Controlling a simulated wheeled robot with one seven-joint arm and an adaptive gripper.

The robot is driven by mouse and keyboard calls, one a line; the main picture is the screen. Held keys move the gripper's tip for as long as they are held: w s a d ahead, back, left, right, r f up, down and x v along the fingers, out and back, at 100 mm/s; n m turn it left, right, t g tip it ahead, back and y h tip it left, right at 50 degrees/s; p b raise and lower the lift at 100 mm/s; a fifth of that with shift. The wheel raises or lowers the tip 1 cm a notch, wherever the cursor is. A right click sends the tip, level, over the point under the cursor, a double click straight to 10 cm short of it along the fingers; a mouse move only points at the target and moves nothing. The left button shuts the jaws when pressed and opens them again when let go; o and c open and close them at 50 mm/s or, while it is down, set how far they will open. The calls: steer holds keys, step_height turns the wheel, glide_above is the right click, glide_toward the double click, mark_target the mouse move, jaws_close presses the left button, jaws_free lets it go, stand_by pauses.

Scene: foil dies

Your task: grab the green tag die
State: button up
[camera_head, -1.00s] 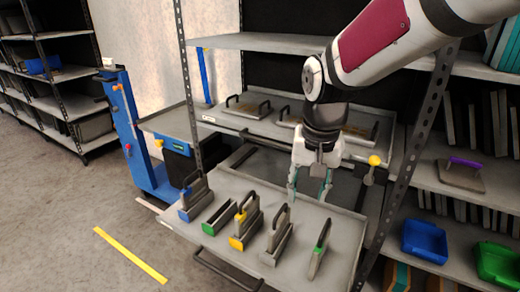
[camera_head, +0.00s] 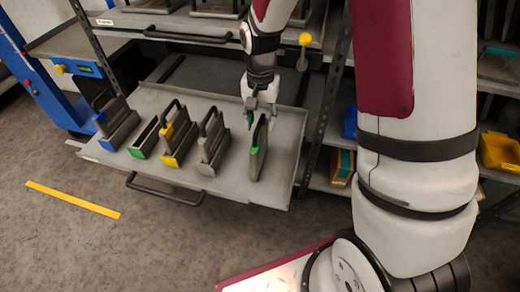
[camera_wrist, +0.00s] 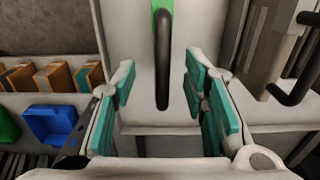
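The rightmost die (camera_head: 258,155) on the pulled-out tray (camera_head: 225,180) is a thin upright grey plate with a green tag along its edge. In the wrist view its dark handle (camera_wrist: 163,70) runs between my fingers, with a green patch (camera_wrist: 162,5) at the top. My gripper (camera_head: 252,117) is at the back end of this die; its teal-padded fingers (camera_wrist: 165,100) stand wide apart on both sides of the handle. I see no finger contact. A second die with a green front tag (camera_head: 138,153) stands further left, between the blue-tagged and yellow-tagged dies.
The blue-tagged die (camera_head: 115,125), yellow-tagged die (camera_head: 178,140) and a grey-tagged die (camera_head: 210,145) stand left on the tray. The grey one's black handle (camera_wrist: 303,70) shows right in the wrist view. A yellow-knobbed lever (camera_head: 305,40) and rack post (camera_head: 325,110) stand to the right.

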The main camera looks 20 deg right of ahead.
mark_target(259, 136)
steer(key=shift+a+f+b, duration=0.15)
steer(key=shift+f+b, duration=0.85)
steer(key=shift+f, duration=2.3)
jaws_close()
steer(key=shift+w+r, duration=0.1)
